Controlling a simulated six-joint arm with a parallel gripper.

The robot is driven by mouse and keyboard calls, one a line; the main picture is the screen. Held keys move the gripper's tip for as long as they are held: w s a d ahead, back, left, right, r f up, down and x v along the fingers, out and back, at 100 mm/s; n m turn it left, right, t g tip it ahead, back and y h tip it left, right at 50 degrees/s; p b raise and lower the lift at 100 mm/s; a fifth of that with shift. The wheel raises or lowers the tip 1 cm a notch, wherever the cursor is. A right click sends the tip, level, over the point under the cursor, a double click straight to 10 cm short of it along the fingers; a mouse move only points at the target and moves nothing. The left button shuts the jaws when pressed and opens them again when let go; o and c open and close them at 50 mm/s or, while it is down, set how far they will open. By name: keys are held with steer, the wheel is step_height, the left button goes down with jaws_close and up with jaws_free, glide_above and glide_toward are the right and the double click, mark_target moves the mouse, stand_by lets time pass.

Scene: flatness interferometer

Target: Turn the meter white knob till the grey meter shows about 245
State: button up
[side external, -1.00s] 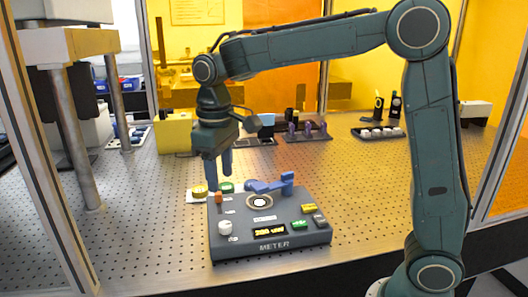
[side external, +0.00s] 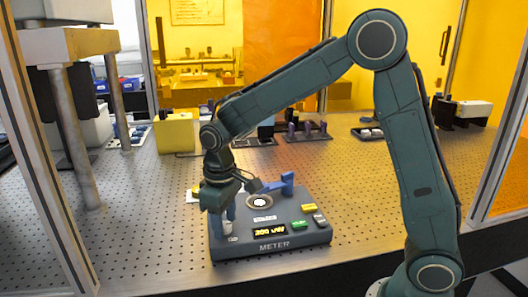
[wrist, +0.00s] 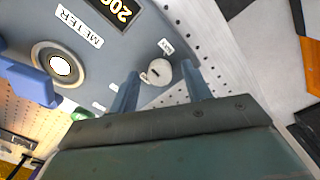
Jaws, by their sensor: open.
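The grey meter (side external: 282,246) sits on the perforated bench, and its lit display (side external: 269,231) reads about 200 uW. The display is partly cut off in the wrist view (wrist: 117,10). The white knob (side external: 227,227) is at the meter's front left, partly hidden by my fingers. In the wrist view the knob (wrist: 159,72) shows a dark pointer mark and lies between my fingertips, with a visible gap on each side. My gripper (side external: 224,222) is open, pointing down around the knob, not clamped on it.
A blue lever-like part (side external: 287,182) stands at the meter's back by a round bright port (side external: 260,202). Yellow (side external: 308,208) and green (side external: 299,225) buttons are at its right. A yellow block (side external: 174,133) stands behind.

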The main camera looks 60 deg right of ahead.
steer(key=shift+f, duration=0.15)
steer(key=c, duration=1)
steer(key=shift+m, duration=2.4)
steer(key=o, duration=1)
